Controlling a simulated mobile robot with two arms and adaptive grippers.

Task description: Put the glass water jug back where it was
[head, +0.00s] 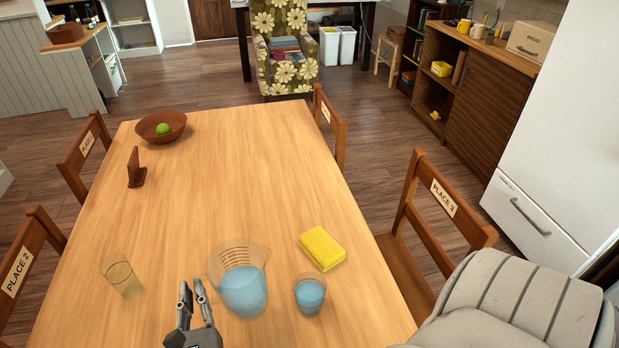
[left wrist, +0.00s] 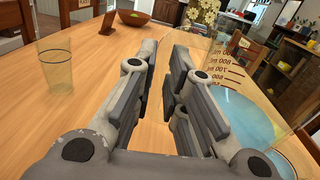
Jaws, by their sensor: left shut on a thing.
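The clear glass water jug (head: 240,282), with red measuring marks and blue water, is upright at the near middle of the table; I cannot tell whether its base touches the wood. It also shows at the right of the left wrist view (left wrist: 250,105). My left gripper (head: 193,288) is at its left side. Its fingers (left wrist: 160,85) are nearly together, shut on the jug, apparently by the handle; the clear glass makes the grip hard to see. My right gripper is not in view.
A tumbler of blue water (head: 310,295) stands close right of the jug, with a yellow sponge (head: 322,248) behind. An empty glass (head: 122,277) stands left. A wooden bowl (head: 158,131) holds a green fruit beyond a brown stand (head: 136,170). The table's middle (head: 235,180) is clear.

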